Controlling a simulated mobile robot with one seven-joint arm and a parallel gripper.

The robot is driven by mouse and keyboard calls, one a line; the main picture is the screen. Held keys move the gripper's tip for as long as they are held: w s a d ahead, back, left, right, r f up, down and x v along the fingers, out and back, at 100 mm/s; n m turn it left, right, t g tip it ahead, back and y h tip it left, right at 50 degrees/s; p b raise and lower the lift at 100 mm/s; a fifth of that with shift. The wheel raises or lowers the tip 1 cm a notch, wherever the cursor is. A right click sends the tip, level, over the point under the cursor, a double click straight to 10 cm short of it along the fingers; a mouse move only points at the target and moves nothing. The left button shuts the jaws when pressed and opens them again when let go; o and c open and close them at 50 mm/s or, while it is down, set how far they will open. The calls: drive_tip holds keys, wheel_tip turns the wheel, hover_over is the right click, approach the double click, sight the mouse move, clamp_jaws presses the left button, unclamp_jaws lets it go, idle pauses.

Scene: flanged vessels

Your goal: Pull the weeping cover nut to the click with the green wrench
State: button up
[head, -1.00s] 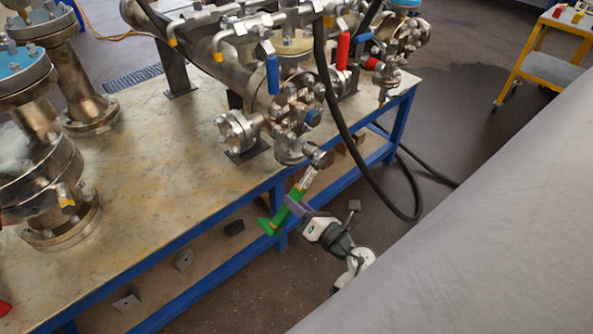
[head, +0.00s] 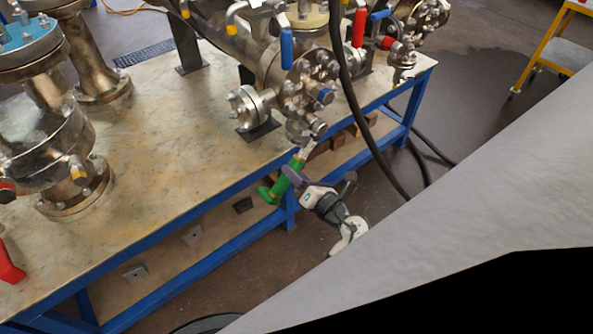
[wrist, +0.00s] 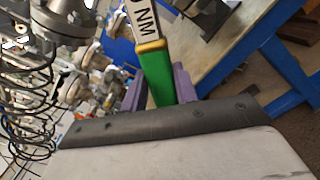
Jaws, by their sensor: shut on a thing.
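The green wrench (head: 275,191) has a green handle and a pale labelled shaft. My gripper (head: 291,178) is shut on its handle. In the wrist view the handle (wrist: 156,75) stands between the purple fingers of my gripper (wrist: 158,92), and part of a label reading "NM" shows. The wrench's far end reaches up to the lower front of the bolted cover (head: 312,92) on the horizontal vessel. Several nuts ring this cover. Which one is weeping, and whether the wrench is seated on a nut, I cannot tell.
The vessel stands on a blue-framed table (head: 150,185). A black hose (head: 360,130) hangs down just right of the cover. Flanged columns (head: 65,150) stand at the left. A yellow cart (head: 560,55) is at the far right. A large grey surface fills the lower right.

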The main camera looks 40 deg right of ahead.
drive_tip(key=shift+w+a+r, duration=0.1)
drive_tip(key=shift+w, duration=1)
drive_tip(key=shift+r+p, duration=0.1)
drive_tip(key=shift+p, duration=0.2)
drive_tip(key=shift+a+r+m+p, duration=0.2)
drive_tip(key=shift+r+m+p, duration=0.15)
drive_tip(key=shift+p, duration=0.5)
drive_tip(key=a+r+m+p, duration=0.1)
drive_tip(key=r+m+p, duration=0.1)
drive_tip(key=p, duration=0.5)
drive_tip(key=shift+a+r+m, duration=0.15)
drive_tip(key=shift+a+m, duration=0.1)
drive_tip(key=shift+a, duration=0.15)
drive_tip(key=r+m+p, duration=0.1)
drive_tip(key=p, duration=0.1)
drive_tip(key=a+r+m+p, duration=0.1)
drive_tip(key=p, duration=0.1)
drive_tip(key=shift+s+p, duration=0.1)
drive_tip(key=shift+p, duration=0.25)
drive_tip(key=shift+s+d, duration=0.15)
drive_tip(key=shift+s, duration=1.1)
drive_tip(key=shift+s+d, duration=0.1)
drive_tip(key=shift+s, duration=1.15)
drive_tip(key=shift+f, duration=0.1)
